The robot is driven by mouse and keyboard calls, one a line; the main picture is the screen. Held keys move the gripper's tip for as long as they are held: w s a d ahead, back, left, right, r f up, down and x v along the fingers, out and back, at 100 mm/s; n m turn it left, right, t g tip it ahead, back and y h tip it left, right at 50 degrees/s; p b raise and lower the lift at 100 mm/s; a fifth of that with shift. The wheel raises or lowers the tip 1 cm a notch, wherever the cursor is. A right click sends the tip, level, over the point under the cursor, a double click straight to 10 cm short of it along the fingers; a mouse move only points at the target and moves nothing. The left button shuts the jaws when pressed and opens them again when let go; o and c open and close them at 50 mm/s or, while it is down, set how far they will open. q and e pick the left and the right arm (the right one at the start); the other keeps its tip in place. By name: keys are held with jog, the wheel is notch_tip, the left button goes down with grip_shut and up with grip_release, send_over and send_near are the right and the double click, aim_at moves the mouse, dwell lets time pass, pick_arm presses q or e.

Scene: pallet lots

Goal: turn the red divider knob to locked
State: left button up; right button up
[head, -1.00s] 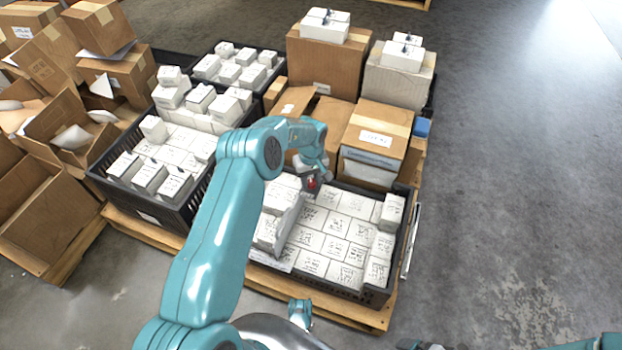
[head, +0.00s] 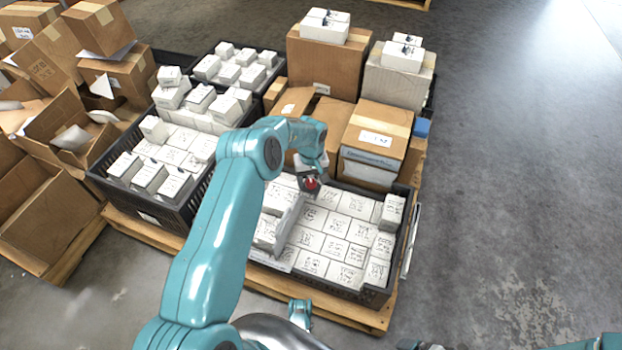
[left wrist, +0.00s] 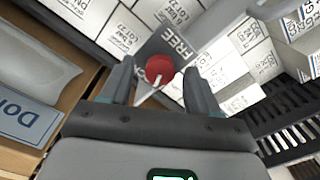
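The red divider knob (left wrist: 160,71) sits on a grey plate (left wrist: 176,36) in the left wrist view. FREE is printed on the plate above the knob; a second word at its left is partly hidden. A pale pointer mark shows at the knob's lower edge. My left gripper (left wrist: 158,80) is open, with one finger on each side of the knob and a gap on both sides. In the head view the knob (head: 311,184) shows as a red spot at my left gripper (head: 309,178), above the black crate (head: 345,290). My right gripper is barely visible at the bottom edge.
White labelled boxes (head: 335,225) fill the crate around the divider. Brown cartons (head: 376,140) stand close behind the gripper. Another black crate (head: 150,215) of white boxes stands to the left. Bare floor (head: 530,200) lies to the right.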

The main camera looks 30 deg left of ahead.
pick_arm(q)
notch_tip(320, 180, up, 16)
jog(key=p, duration=0.6)
jog(key=shift+r, duration=0.15)
